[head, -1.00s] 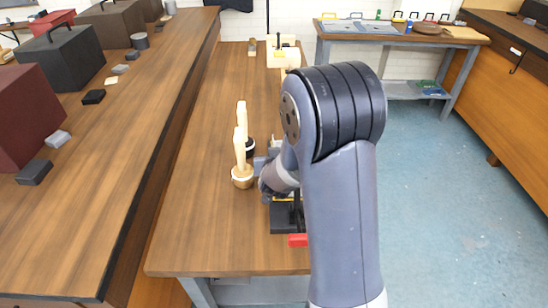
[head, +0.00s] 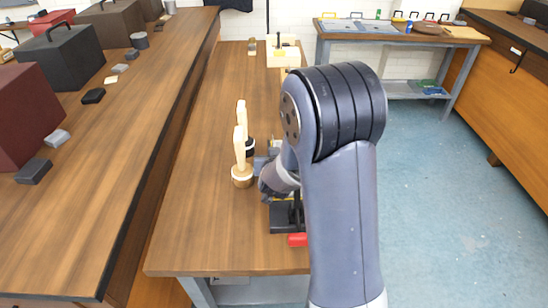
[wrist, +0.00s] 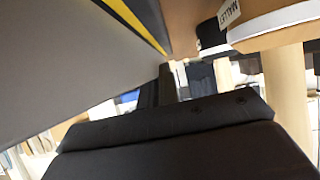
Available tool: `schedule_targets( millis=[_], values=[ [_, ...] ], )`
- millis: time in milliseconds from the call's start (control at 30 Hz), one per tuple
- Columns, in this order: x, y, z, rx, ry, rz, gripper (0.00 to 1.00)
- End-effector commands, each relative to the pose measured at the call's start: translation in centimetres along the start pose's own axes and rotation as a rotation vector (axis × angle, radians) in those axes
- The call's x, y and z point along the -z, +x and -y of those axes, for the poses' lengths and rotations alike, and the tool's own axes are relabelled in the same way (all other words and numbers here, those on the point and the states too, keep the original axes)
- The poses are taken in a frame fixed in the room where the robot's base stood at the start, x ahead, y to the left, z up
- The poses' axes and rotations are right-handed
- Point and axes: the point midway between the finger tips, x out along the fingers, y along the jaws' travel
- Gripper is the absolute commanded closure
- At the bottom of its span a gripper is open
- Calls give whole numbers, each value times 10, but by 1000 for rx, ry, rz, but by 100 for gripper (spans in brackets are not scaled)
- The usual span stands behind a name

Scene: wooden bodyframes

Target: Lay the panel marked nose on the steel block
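I cannot make out a panel marked nose in either view. I cannot pick out the steel block for certain either; my arm covers the middle of the bench in the head view. A broad grey surface (wrist: 60,70) with a yellow and black stripe fills the upper left of the wrist view, very close, and I cannot tell what it is. My gripper (wrist: 175,88) shows in part as dark shapes in the wrist view. In the head view it is largely hidden behind my arm, low over the bench. Its opening and anything in it are unclear.
Two wooden-handled mallets (head: 241,155) stand upright on the bench (head: 205,215), just left of my wrist. A MALLET label (wrist: 228,15) shows in the wrist view. A dark fixture with a red part (head: 297,239) sits near the front edge. The bench's left front is clear.

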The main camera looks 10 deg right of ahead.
Motion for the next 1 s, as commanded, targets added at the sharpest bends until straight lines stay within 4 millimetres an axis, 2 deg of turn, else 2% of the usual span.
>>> schedule_targets(
  millis=[367, 400, 667, 833, 1000],
  values=[
    [0, 0, 0, 0, 0, -3, 100],
    [0, 0, 0, 0, 0, -3, 94],
    [0, 0, 0, 0, 0, -1, 73],
    [0, 0, 0, 0, 0, 0, 72],
    [-1, 0, 0, 0, 0, 1, 58]
  ],
)
